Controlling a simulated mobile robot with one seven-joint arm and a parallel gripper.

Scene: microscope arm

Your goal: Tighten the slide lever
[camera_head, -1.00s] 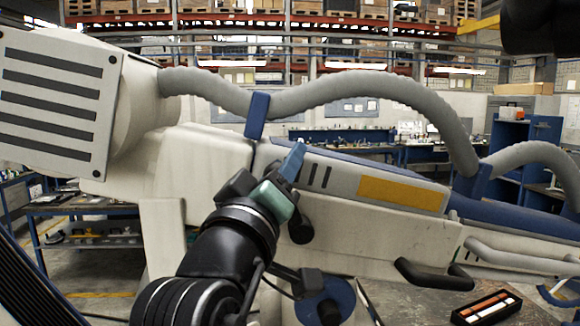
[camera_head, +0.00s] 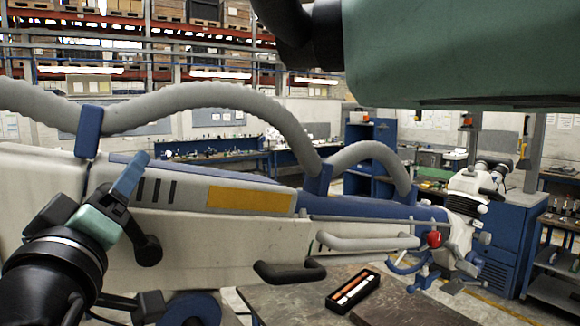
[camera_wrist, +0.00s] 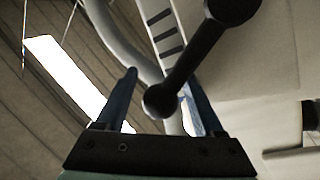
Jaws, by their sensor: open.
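The slide lever (camera_head: 140,238) is a short black bar with rounded ends on the side of the pale microscope arm (camera_head: 210,240). In the wrist view the lever (camera_wrist: 190,60) runs diagonally from a large knob at upper right to a smaller ball end. My gripper (camera_wrist: 165,80) is open, with its two blue fingers on either side of the smaller end in that picture. Contact and depth cannot be told. In the head view my gripper (camera_head: 130,175) is seen from behind at the left, and its green body and wrist are close beside the lever.
A grey corrugated hose (camera_head: 190,105) arches above the arm. A microscope head (camera_head: 465,200) is at the arm's far right end.

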